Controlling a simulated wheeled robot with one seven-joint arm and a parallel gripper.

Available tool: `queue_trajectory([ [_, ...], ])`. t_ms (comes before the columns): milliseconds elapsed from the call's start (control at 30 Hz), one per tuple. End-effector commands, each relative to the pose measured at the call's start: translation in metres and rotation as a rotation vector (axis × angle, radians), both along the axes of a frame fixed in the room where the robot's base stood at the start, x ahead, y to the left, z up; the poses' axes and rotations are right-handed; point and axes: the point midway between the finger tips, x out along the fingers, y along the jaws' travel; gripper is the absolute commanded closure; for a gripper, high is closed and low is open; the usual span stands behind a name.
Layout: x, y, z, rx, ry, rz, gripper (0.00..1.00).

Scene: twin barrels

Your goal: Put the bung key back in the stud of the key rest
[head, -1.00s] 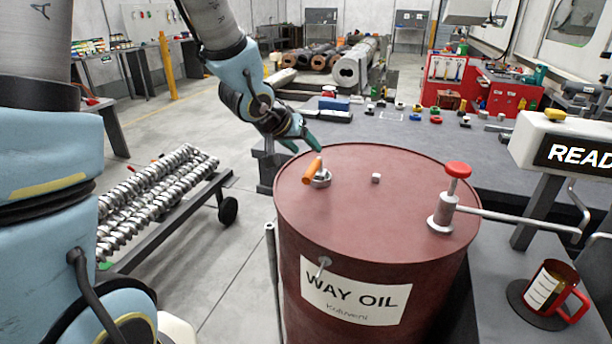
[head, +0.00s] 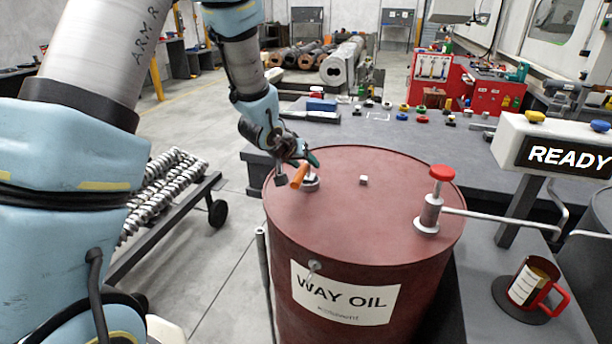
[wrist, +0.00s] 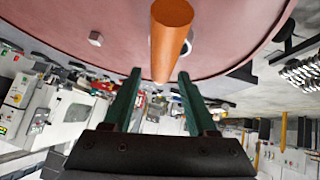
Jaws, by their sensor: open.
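The bung key shows as an orange handle (head: 299,175) tilted over a grey metal fitting (head: 311,184) on the left of the dark red barrel top (head: 340,215). My gripper (head: 297,168) is open at the handle, with one finger on each side. In the wrist view the handle (wrist: 168,35) comes down from the top, and its near end lies between the tips of my green fingers (wrist: 159,76). A gap shows on both sides, so it is not gripped. The key's lower part is hidden. I cannot make out the key rest or its stud for certain.
A small pale plug (head: 364,180) sits mid-lid. A red-knobbed pump (head: 430,210) with a long spout stands at the lid's right. A sign reading READY (head: 565,156) and a red mug (head: 530,285) are further right. A rack of metal screws (head: 165,195) stands left.

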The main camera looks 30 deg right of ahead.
Motion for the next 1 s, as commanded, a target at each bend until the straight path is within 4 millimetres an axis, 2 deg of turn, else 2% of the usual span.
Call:
queue_trajectory([
  [200, 0.0002, -0.0002, -0.0004, 0.0, 0.0, 0.0, 0.43],
  [700, 0.0, -0.0001, -0.0002, 0.0, 0.0, 0.0, 1.0],
  [1000, 0.0, -0.0001, -0.0002, 0.0, 0.0, 0.0, 1.0],
])
